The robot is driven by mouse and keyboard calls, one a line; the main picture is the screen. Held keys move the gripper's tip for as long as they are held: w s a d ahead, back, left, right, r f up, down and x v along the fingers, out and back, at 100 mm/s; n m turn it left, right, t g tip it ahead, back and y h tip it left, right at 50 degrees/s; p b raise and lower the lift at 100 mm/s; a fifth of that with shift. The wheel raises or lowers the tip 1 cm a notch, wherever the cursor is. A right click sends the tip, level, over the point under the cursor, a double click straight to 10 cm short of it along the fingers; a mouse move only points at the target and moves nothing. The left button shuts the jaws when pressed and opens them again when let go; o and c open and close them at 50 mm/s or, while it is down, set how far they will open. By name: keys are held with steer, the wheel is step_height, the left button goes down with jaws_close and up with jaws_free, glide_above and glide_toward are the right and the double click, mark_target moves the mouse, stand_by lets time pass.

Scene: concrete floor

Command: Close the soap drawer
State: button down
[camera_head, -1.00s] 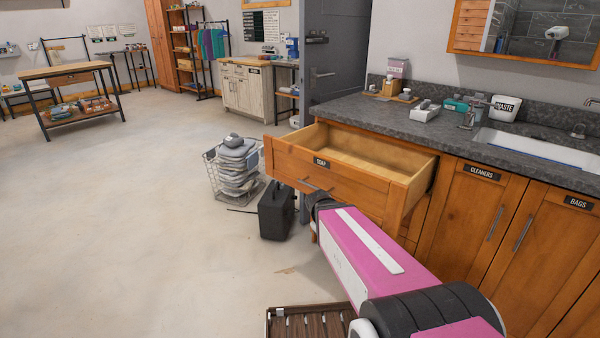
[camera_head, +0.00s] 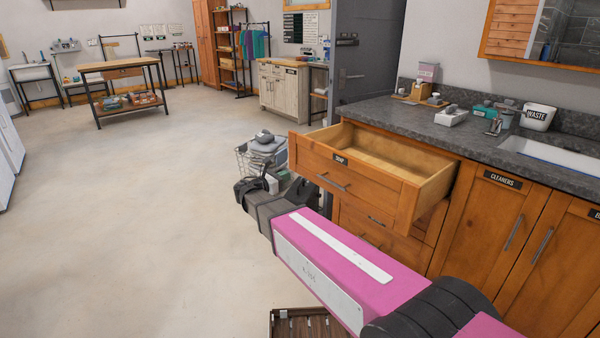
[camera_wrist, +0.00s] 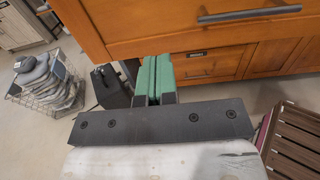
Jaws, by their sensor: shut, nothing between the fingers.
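The soap drawer (camera_head: 345,175) is a wooden drawer with a black SOAP label and a grey bar handle. It stands pulled far out from under the dark counter, and its inside looks empty. In the wrist view the drawer front (camera_wrist: 180,25) fills the top, with its handle (camera_wrist: 249,14) at the upper right. My gripper (camera_wrist: 155,62) is shut and empty, its green finger pads together just in front of the drawer front's lower edge. I cannot tell whether they touch it. In the head view the arm reaches up to the left of the drawer and the fingertips are hard to make out.
A wire basket of folded cloths (camera_wrist: 45,82) and a black case (camera_wrist: 112,88) stand on the floor left of the drawer. A brown slatted crate (camera_wrist: 296,140) is at the right. CLEANERS cupboard (camera_head: 495,215) adjoins the drawers. Open floor lies left.

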mark_target(316, 164)
steer(key=x, duration=1.3)
steer(key=shift+w+d, duration=0.25)
steer(key=shift+d, duration=0.1)
steer(key=shift+w+d, duration=0.1)
steer(key=x, duration=3.1)
steer(key=shift+w+d+f, duration=0.15)
steer(key=shift+x, duration=1.05)
steer(key=shift+w, duration=0.1)
